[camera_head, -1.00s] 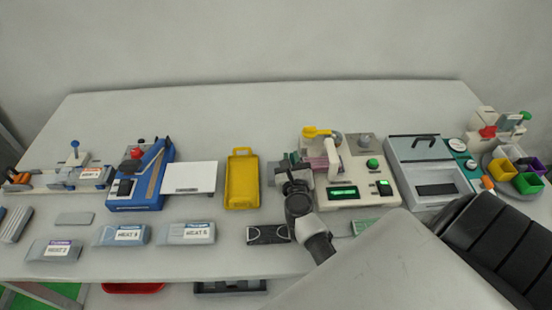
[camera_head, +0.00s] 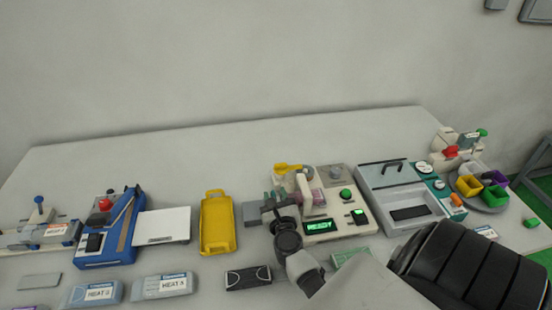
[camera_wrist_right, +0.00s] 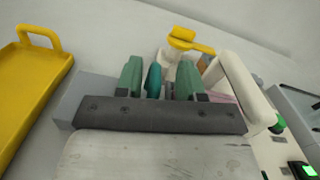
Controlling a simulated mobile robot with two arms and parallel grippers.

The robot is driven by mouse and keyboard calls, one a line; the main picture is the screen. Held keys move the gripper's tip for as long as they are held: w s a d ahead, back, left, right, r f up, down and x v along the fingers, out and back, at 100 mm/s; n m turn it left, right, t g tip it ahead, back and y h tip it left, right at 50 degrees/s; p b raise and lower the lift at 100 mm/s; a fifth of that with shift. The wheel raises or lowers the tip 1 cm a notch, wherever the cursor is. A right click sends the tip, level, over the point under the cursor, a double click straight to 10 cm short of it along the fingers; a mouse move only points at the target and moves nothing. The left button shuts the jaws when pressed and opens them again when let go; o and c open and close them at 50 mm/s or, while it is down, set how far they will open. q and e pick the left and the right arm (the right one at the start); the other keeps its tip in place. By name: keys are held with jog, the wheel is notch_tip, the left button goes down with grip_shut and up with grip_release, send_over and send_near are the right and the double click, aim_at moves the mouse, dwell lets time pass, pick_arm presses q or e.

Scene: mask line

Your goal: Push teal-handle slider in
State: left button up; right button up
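The cream machine (camera_head: 350,228) with a lit green READY display stands right of the middle of the table. My right gripper (camera_head: 278,198) is at its left side. In the right wrist view my right gripper (camera_wrist_right: 160,80) is open, with two green fingertips well apart. The teal handle (camera_wrist_right: 153,82) shows between them, closer to the left finger. I cannot tell whether it touches that finger. The slider's body is mostly hidden behind the gripper. My left gripper is not in view.
A yellow tray (camera_head: 217,240) lies left of the gripper. A grey block (camera_head: 252,213) sits beside the machine's left side. A grey lidded unit (camera_head: 400,205) stands close on the right. A black-and-grey piece (camera_head: 248,278) lies in front.

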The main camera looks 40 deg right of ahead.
jog(key=b+v, duration=0.1)
jog(key=v, duration=0.3)
jog(key=b+v, duration=0.1)
jog(key=v, duration=0.4)
jog(key=shift+s+a+f, duration=0.1)
jog(key=shift+s+f, duration=0.1)
jog(key=shift+s, duration=0.05)
jog(key=shift+s+a+r+b, duration=0.2)
jog(key=shift+s+a+b, duration=0.15)
jog(key=shift+s, duration=0.25)
